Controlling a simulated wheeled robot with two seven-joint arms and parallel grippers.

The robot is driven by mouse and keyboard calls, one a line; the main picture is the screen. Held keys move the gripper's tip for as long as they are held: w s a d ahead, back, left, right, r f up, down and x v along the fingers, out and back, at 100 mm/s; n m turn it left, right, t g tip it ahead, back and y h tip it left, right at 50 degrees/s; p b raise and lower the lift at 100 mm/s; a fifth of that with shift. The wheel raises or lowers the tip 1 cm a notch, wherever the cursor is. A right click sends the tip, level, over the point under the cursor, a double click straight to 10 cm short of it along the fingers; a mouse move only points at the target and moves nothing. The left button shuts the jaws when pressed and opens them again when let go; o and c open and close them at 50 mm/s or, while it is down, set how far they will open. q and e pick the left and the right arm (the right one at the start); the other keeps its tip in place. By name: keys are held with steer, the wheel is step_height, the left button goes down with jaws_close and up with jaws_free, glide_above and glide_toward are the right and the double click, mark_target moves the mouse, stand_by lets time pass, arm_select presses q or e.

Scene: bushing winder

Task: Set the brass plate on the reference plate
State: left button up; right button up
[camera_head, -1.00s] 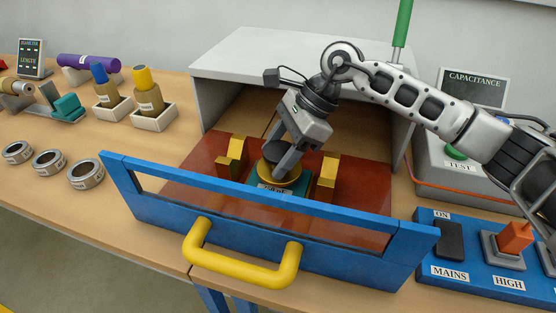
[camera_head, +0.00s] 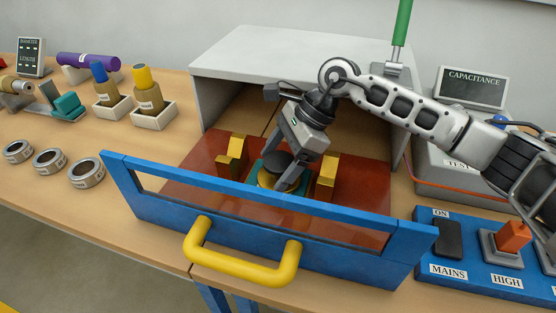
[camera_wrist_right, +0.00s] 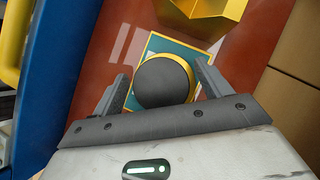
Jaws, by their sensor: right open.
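The brass plate (camera_head: 266,181) is a round brass disc with a dark round top. It lies over the teal reference plate (camera_head: 256,167) between two brass blocks on the red-brown drawer floor. In the right wrist view, the dark top and brass rim (camera_wrist_right: 190,70) sit over the teal plate (camera_wrist_right: 150,48), whose brass-coloured edge shows. My right gripper (camera_head: 281,180) is open, with one finger on each side of the disc. Whether the fingers touch it I cannot tell. The fingers and front rail hide part of both plates. My left gripper is not in view.
Stepped brass blocks stand left (camera_head: 233,155) and right (camera_head: 327,178) of the plates. A blue front frame (camera_head: 165,205) with a yellow handle (camera_head: 240,262) closes the near side. The grey housing (camera_head: 275,60) stands behind. A switch panel (camera_head: 465,262) is at right.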

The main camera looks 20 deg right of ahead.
steer(key=b+v, duration=0.2)
steer(key=v, duration=1)
